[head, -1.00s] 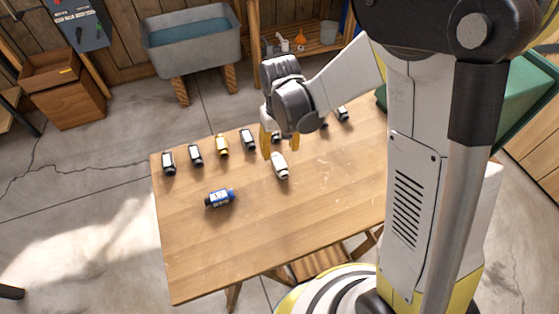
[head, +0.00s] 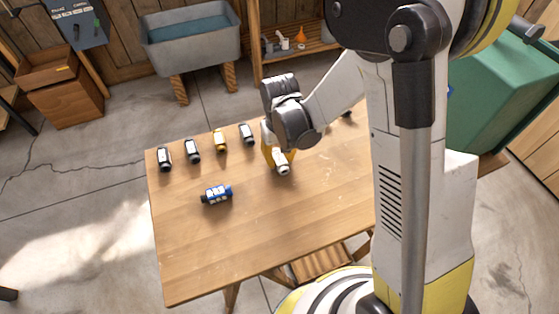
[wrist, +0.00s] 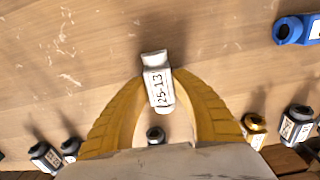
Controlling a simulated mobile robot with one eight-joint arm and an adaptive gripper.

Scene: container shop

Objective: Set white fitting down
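The white fitting (wrist: 158,88), labelled 25-13, is between the two yellow fingertips of my gripper (wrist: 159,75) in the wrist view, and the tips appear to press on its sides. In the head view the white fitting (head: 283,168) shows just below my gripper (head: 280,158), over the middle of the wooden table (head: 240,240). It is at or very close to the tabletop; I cannot tell whether it touches. Its far end is partly hidden by the fingers in the head view.
A blue fitting (head: 217,195) lies to the left on the table. A row of black fittings (head: 192,150) and a yellow fitting (head: 221,139) stands along the back edge. A dark fitting (wrist: 155,134) shows between the fingers, near the palm. The front tabletop is clear.

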